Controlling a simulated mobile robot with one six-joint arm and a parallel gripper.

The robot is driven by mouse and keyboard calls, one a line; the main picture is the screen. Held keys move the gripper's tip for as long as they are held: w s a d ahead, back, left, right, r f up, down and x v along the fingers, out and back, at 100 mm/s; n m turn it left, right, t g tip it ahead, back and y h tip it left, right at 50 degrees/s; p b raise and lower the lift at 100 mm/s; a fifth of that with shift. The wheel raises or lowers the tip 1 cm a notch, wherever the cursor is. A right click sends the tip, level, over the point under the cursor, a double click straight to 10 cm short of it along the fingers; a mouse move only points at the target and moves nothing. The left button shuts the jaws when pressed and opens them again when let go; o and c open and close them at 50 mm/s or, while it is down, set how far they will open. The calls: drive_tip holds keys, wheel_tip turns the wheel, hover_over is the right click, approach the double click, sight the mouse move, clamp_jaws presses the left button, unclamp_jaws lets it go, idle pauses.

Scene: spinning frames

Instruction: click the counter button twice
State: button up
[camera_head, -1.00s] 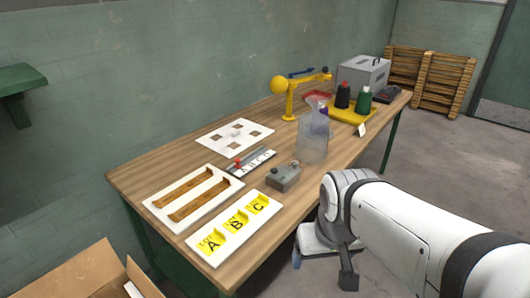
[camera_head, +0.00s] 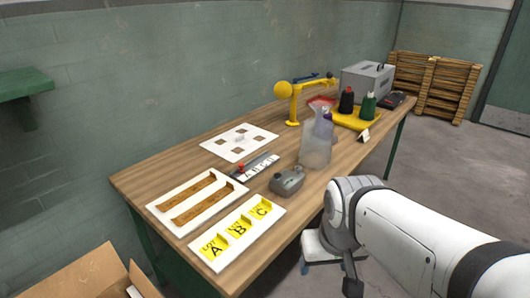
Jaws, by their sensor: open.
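A small grey device that looks like the counter (camera_head: 286,182) sits on the wooden table near its front edge, to the right of the A-B-C board. A small knob or button shows at its upper right; its face is too small to read. My gripper (camera_head: 352,287) is the dark part at the lower end of my white arm, out past the table's front edge. It points down, open and apart from the counter, to its lower right. Its tips are partly cut off by the picture's bottom edge.
The white A-B-C board (camera_head: 270,226) and a tray with two brown strips (camera_head: 168,205) lie left of the counter. A clear container (camera_head: 314,154) stands behind it to the right. A yellow tray (camera_head: 343,120) with bottles is farther back. A stool (camera_head: 322,250) stands below the table edge.

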clamp_jaws()
idle(0.5)
idle(0.7)
